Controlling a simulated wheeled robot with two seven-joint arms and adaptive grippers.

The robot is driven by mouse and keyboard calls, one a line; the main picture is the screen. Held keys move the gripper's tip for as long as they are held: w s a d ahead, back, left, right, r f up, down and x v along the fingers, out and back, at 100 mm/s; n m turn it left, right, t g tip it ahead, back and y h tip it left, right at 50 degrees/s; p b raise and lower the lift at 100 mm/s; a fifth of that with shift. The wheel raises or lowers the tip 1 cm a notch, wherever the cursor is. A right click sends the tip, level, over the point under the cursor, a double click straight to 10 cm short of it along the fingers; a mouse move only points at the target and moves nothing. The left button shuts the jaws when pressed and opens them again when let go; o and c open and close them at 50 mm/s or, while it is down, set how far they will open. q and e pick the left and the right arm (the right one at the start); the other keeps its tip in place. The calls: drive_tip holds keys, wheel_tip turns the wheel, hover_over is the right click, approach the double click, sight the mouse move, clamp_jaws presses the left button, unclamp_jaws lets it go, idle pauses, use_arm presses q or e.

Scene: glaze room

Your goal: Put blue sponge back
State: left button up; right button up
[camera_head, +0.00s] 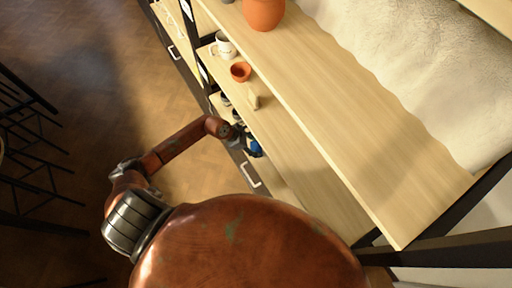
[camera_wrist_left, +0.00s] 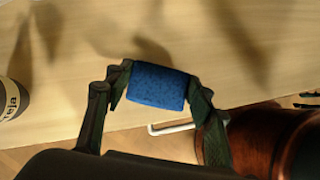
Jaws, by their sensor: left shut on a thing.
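The blue sponge (camera_wrist_left: 157,86) is a small speckled block, seen clearly in the left wrist view. My left gripper (camera_wrist_left: 155,92) is shut on it, with one dark finger at each end. In the head view the sponge (camera_head: 254,147) and my left gripper (camera_head: 246,141) show at the front edge of the lower wooden shelf (camera_head: 300,170). In the wrist view the pale wood lies behind the sponge; I cannot tell whether they touch. My right gripper is not in view.
An orange bowl (camera_head: 240,71), a white mug (camera_head: 225,45) and a small pale object (camera_head: 254,98) stand on the shelf's far part. A terracotta pot (camera_head: 264,12) is on the upper board (camera_head: 330,120). The shelf's near part looks clear. A drawer handle (camera_head: 251,177) is below.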

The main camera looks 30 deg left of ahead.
use_arm(q)
drive_tip(key=shift+f, duration=0.5)
drive_tip(key=shift+f, duration=0.15)
drive_tip(key=o, duration=1)
drive_tip(key=shift+a+r, duration=0.25)
drive_tip(key=shift+r, duration=0.2)
drive_tip(key=p+v, duration=0.2)
drive_tip(key=v, duration=0.9)
drive_tip(key=shift+s+r, duration=0.1)
drive_tip(key=shift+s, duration=0.1)
